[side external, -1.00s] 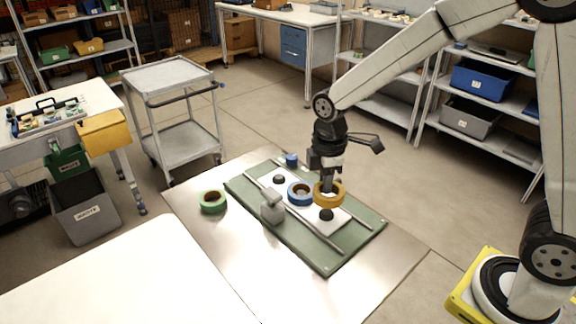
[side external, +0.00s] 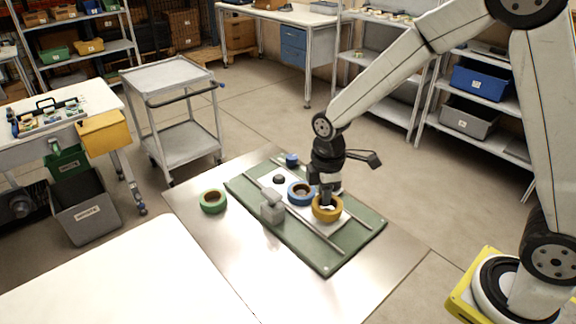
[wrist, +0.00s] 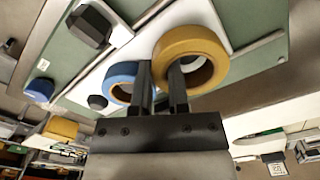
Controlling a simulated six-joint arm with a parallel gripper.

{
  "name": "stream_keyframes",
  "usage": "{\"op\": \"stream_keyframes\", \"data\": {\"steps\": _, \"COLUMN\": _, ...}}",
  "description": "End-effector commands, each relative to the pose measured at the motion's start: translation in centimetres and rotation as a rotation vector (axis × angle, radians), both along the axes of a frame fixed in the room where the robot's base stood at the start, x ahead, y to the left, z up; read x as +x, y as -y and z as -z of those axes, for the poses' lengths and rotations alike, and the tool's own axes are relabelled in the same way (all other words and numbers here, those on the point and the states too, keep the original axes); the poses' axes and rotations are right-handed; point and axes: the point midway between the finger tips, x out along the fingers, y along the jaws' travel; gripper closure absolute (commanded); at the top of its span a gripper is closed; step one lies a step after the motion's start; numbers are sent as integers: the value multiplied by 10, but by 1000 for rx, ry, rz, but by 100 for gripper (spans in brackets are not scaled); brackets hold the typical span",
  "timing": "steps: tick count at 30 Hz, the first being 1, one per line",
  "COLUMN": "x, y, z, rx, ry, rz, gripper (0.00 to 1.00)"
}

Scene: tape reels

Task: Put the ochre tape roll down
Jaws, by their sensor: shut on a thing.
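The ochre tape roll (side external: 328,215) sits low over the near part of the white panel on the green board (side external: 330,262). In the wrist view, my gripper (wrist: 160,68) is shut on the wall of the ochre roll (wrist: 214,48), with one finger inside the hole and one outside. My gripper (side external: 326,199) points down from above. Whether the roll touches the panel, I cannot tell. The black knob at this spot is hidden by the roll. A blue tape roll (side external: 300,203) lies just left of the ochre one; it also shows in the wrist view (wrist: 120,68).
A grey block (side external: 272,209) stands by the board's left rail. A black knob (side external: 279,179) and a small blue object (side external: 292,160) are farther back on the board. A green tape roll (side external: 213,208) lies on the metal table, which is clear in front.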

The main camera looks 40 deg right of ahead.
Motion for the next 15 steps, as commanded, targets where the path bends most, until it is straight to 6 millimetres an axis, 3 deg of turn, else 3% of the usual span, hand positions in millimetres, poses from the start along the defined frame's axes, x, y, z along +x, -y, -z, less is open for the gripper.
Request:
{"op": "stream_keyframes", "data": {"steps": 8, "x": 0, "y": 0, "z": 4, "rx": 0, "ry": 1, "rz": 0, "gripper": 100}}
{"op": "stream_keyframes", "data": {"steps": 9, "x": 0, "y": 0, "z": 3, "rx": -1, "ry": 1, "rz": 0, "gripper": 74}}
{"op": "stream_keyframes", "data": {"steps": 12, "x": 0, "y": 0, "z": 3, "rx": 0, "ry": 0, "rz": 0, "gripper": 45}}
{"op": "stream_keyframes", "data": {"steps": 15, "x": 0, "y": 0, "z": 3, "rx": 0, "ry": 0, "rz": 0, "gripper": 45}}
